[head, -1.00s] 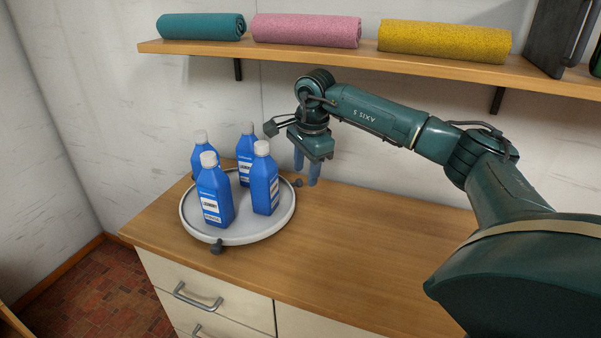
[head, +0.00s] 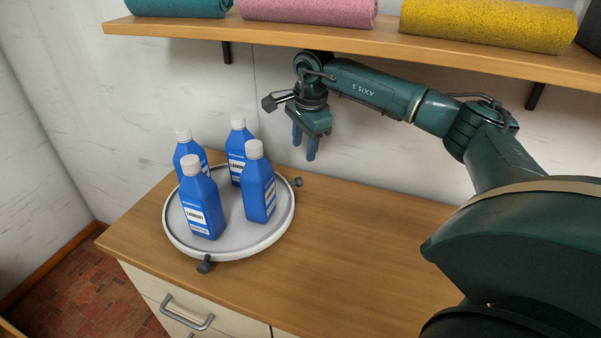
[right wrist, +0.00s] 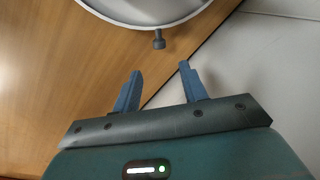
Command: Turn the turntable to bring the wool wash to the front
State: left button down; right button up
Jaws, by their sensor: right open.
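A round pale grey turntable (head: 236,238) stands on the wooden counter, carrying several similar blue bottles with white caps. The front bottle (head: 202,205) shows a white label that seems to read laundry; the others' labels are too small or turned, so I cannot tell which is the wool wash. Dark knobs stick out from the rim at the front (head: 205,264) and right (head: 297,182). My right gripper (head: 304,152) is open and empty, above and behind the right knob. In the right wrist view a rim knob (right wrist: 158,40) lies ahead, between the finger lines, apart from them. My left gripper is not in view.
A wall shelf (head: 345,43) with a teal (head: 180,5), a pink (head: 308,10) and a yellow roll (head: 485,30) runs above my right arm. The counter (head: 345,245) right of the turntable is clear. Drawers (head: 165,290) are below.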

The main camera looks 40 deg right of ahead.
aim_at(300, 179)
jog(key=f, duration=0.3)
jog(key=w+f, duration=0.1)
jog(key=f, duration=0.6)
jog(key=shift+w+d+f, duration=0.1)
jog(key=shift+w+f, duration=0.15)
jog(key=shift+f, duration=0.1)
jog(key=shift+c, duration=0.3)
grip_shut()
